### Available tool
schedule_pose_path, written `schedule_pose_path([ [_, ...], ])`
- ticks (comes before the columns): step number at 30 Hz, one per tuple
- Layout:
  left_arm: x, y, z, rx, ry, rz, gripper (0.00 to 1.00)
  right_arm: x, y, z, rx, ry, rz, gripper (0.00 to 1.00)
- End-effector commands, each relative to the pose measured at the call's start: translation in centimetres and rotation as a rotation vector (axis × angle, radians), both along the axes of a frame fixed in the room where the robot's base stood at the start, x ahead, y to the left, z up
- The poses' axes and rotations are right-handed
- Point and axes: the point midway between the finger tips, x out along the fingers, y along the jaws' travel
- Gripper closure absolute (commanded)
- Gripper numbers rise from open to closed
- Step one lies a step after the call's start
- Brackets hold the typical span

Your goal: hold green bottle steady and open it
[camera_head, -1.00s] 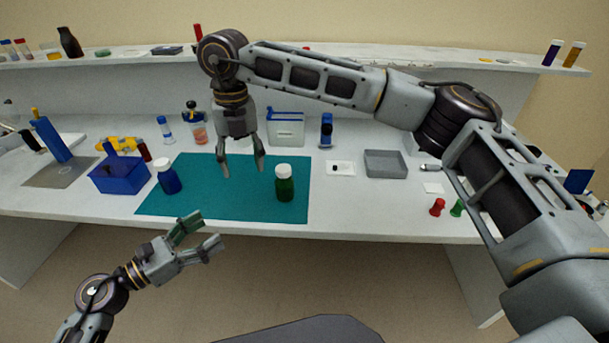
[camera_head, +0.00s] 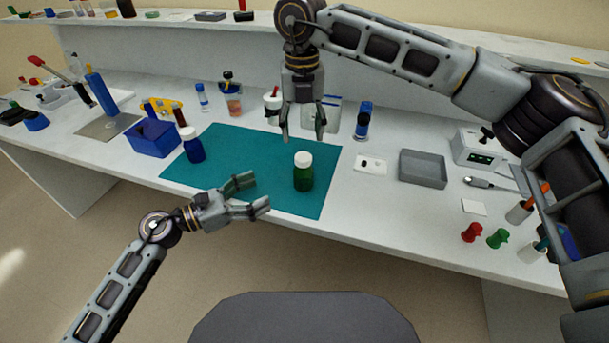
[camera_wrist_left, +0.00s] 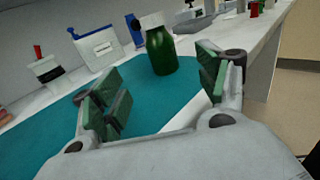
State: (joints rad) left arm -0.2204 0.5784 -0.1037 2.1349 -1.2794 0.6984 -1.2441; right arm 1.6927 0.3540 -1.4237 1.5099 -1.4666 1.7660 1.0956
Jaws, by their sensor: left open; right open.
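The green bottle (camera_head: 303,177) with a white cap (camera_head: 303,158) stands upright on the teal mat (camera_head: 235,151), near its right side. My left gripper (camera_head: 256,194) is open and empty at the mat's front edge, left of the bottle and apart from it.
A blue bottle (camera_head: 192,148) and a blue bin (camera_head: 154,139) stand to the left. On the right are a grey tray (camera_head: 423,168), a white card (camera_head: 371,165), and red (camera_head: 472,232) and green (camera_head: 498,238) small pieces. The mat around the bottle is clear.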

Motion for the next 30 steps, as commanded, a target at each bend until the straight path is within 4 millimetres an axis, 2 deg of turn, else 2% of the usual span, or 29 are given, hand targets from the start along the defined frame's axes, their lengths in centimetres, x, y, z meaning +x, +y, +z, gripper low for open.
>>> schedule_pose_path([
  [11, 0.5, -0.8, 0.0, -0.001, 0.0, 0.001, 0.26, 0.0, 0.0, 0.0, 0.0, 0.0, 0.0, 0.45],
  [30, 3.3, -5.7, 0.1, -0.002, -0.001, 0.0, 0.26, 0.0, 0.0, 0.0, 0.0, 0.0, 0.0, 0.45],
])
